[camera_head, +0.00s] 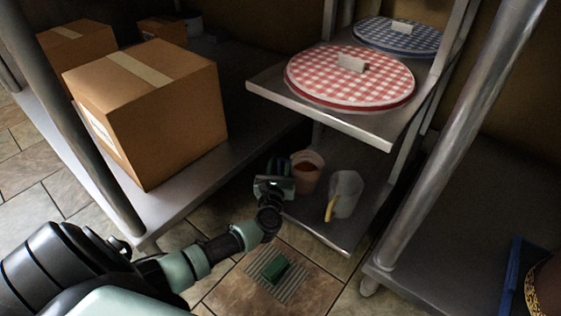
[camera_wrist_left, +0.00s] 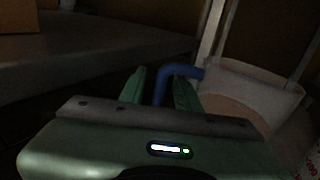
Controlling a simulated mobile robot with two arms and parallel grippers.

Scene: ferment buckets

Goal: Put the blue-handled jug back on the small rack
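The blue-handled jug (camera_head: 308,172) is a pale tub with reddish contents, upright on the lower shelf (camera_head: 322,231) of a small metal rack. In the left wrist view the jug (camera_wrist_left: 255,85) stands at the right, and its blue handle (camera_wrist_left: 181,71) reaches left between my fingers. My left gripper (camera_head: 277,170) is low beside the jug's left side. In the wrist view my left gripper (camera_wrist_left: 160,88) looks open, one finger on each side of the handle, with a gap showing. The jug's base is partly hidden. My right gripper is not in view.
A clear jug with a yellow handle (camera_head: 345,194) stands right of the blue-handled one. Red (camera_head: 350,76) and blue (camera_head: 398,36) checked lids lie on the upper shelf (camera_head: 370,128). Cardboard boxes (camera_head: 150,115) sit on the left shelf. A green block (camera_head: 277,268) lies on a floor grate.

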